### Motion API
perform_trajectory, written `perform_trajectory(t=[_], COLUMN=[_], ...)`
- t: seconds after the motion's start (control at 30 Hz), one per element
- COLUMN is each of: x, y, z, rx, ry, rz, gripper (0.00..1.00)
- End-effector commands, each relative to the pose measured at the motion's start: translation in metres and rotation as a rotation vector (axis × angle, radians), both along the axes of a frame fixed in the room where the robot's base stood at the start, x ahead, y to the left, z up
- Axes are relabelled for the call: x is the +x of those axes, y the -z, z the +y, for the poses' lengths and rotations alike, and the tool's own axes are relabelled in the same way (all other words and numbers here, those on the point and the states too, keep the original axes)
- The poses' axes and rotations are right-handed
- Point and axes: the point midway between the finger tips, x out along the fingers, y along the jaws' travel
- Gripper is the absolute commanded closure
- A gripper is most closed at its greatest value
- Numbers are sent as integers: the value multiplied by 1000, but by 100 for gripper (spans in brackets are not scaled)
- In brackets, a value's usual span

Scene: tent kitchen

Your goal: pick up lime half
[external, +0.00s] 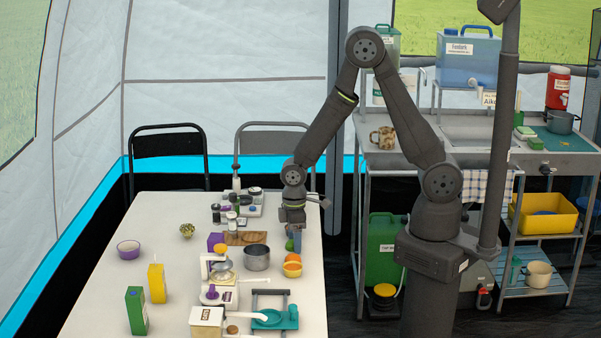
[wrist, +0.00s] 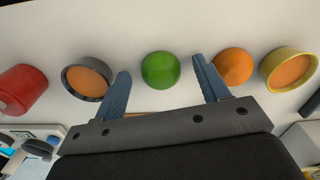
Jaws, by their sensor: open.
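The lime half (wrist: 161,70) shows in the wrist view as a green, rounded dome on the pale tabletop; no cut face is visible. It lies between and just beyond the two blue fingertips of my gripper (wrist: 160,66), with a gap on each side. My gripper is open and empty. In the external view my gripper (external: 294,241) points down over the right side of the white table (external: 180,240). The lime half is too small and covered to make out clearly there.
In the wrist view an orange fruit (wrist: 234,66) sits close beside the right finger, then a yellow bowl (wrist: 266,76). A grey bowl (wrist: 72,80) is near the left finger, with a red object (wrist: 20,88) farther left. A metal pot (external: 256,259) stands nearby.

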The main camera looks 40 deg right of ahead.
Motion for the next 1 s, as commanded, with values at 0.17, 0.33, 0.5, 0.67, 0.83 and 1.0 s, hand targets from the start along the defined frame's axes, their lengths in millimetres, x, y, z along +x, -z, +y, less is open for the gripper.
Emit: perform_trajectory(t=[0.17,0.33,0.5,0.67,0.83,1.0], x=[0,0,0,0,0,1], y=[2,2,2,2,0,-10], z=[0,0,0,0,0,1], rx=[1,0,0,1,1,2], ry=[0,0,0,0,0,0], rz=[-1,0,0,-1,-1,-2], gripper=[32,48,80,80,80,80])
